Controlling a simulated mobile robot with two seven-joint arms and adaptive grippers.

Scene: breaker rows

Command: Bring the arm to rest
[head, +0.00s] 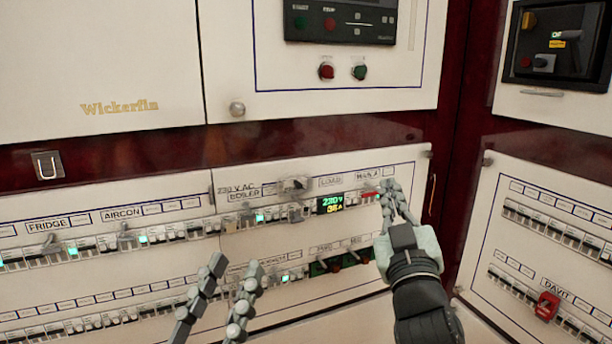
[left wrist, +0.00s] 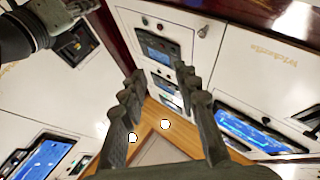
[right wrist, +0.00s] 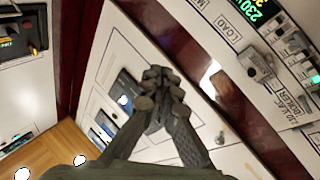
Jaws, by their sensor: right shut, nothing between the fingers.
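My right gripper (head: 393,202) is shut with nothing between its fingers. It stands in front of the breaker panel (head: 110,262), near the right end of the upper breaker row, beside the lit green meter (head: 331,204). I cannot tell whether it touches the panel. In the right wrist view its fingertips (right wrist: 160,90) meet. My left gripper (head: 228,278) is in front of the lower breaker row at the bottom middle. In the left wrist view its two fingers (left wrist: 160,92) stand apart with nothing between them.
A right-hand panel (head: 502,230) carries more breakers and a red switch (head: 548,306). A latch (head: 46,165) sits at the left.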

